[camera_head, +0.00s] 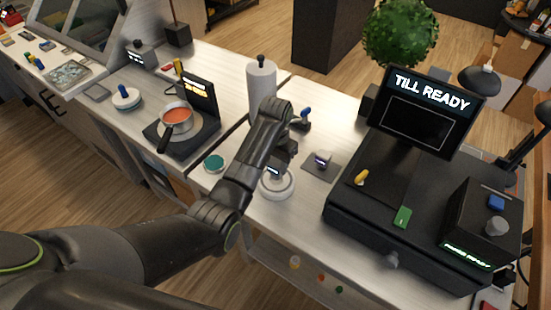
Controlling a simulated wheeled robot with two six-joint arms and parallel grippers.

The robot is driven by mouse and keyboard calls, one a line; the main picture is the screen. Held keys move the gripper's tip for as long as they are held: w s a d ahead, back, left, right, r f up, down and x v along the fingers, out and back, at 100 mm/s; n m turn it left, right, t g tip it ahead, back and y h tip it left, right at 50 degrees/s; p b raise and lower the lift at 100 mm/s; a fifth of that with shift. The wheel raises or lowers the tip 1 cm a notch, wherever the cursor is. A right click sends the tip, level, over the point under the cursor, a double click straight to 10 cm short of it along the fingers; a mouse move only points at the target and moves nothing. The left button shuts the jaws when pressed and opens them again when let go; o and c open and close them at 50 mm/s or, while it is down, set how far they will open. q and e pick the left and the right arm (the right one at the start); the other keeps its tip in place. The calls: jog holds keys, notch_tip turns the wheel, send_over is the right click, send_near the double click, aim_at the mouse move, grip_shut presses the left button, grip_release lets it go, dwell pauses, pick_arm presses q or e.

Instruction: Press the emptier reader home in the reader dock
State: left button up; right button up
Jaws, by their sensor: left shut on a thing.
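A small dark reader with a lit display (273,171) stands at the white round dock (279,189) on the table. My left gripper (279,160) reaches down over it from above and is shut on it; the fingertips are mostly hidden by my own wrist. I cannot tell how deep the reader sits in the dock. A second small reader (322,158) with a lit face rests on a dark pad (318,170) to the right. The charge levels on both displays are too small to read. My right gripper is not in view.
A paper towel roll (261,85) stands behind my left arm. A black till (375,205) with a "TILL READY" screen (423,107) fills the right. A teal-topped round item (214,162) lies left of the dock. A pot (176,119) sits on a dark hob further left.

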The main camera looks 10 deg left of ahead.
aim_at(276, 170)
pick_arm(q)
jog(key=shift+f, duration=0.35)
dwell(0.6)
jog(key=shift+p, duration=0.5)
dwell(0.5)
jog(key=shift+p, duration=0.45)
jog(key=shift+f+b, duration=0.5)
jog(key=shift+f, duration=1.05)
jog(key=o, duration=1.2)
jog(key=shift+r, duration=0.1)
